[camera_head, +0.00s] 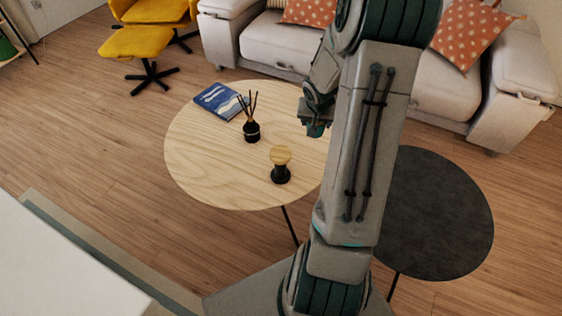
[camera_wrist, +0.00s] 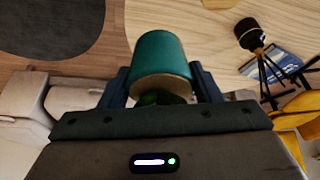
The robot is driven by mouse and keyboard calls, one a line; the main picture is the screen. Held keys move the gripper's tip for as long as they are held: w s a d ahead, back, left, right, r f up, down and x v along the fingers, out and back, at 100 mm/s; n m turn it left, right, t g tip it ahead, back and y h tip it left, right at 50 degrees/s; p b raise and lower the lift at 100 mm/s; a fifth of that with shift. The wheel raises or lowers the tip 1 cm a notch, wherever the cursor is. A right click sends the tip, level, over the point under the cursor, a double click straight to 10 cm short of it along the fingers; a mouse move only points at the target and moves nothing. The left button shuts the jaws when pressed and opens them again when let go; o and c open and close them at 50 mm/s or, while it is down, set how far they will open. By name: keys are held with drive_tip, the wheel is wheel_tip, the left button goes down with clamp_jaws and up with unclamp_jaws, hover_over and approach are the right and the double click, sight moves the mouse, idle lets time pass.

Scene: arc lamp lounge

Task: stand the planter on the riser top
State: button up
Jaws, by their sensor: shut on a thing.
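The planter, a teal pot with a pale rim and a green plant (camera_wrist: 160,55), is between the fingers of my gripper (camera_wrist: 162,88) in the wrist view. The gripper is shut on it, with the plant side towards the palm and the pot's base pointing away. In the head view only a small teal part of the planter (camera_head: 317,131) shows below my gripper (camera_head: 315,116), over the right part of the wooden table. The riser seems to be the small black stand with a round wooden top (camera_head: 281,155), front left of the gripper. Its top looks bare.
The round wooden table (camera_head: 205,170) also carries a black reed diffuser (camera_head: 252,131) and a blue book (camera_head: 218,101). A dark round table (camera_head: 440,215) is at the right, partly behind my arm. A sofa (camera_head: 265,45) and yellow chair (camera_head: 152,10) stand behind.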

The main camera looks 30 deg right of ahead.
drive_tip(key=shift+s+d+f, duration=0.1)
drive_tip(key=shift+d+f, duration=0.2)
drive_tip(key=shift+a+f+b, duration=0.15)
drive_tip(key=shift+b, duration=0.15)
drive_tip(key=b, duration=0.4)
hover_over(282, 149)
drive_tip(key=s+a, duration=0.1)
drive_tip(key=s, duration=0.1)
drive_tip(key=f, duration=0.6)
drive_tip(key=shift+w+a+f, duration=0.15)
drive_tip(key=shift+w+f, duration=0.1)
drive_tip(key=shift+f+b, duration=0.75)
drive_tip(key=shift+f, duration=1.25)
drive_tip(key=shift+f, duration=0.2)
drive_tip(key=o, duration=1.2)
drive_tip(key=shift+r, duration=0.1)
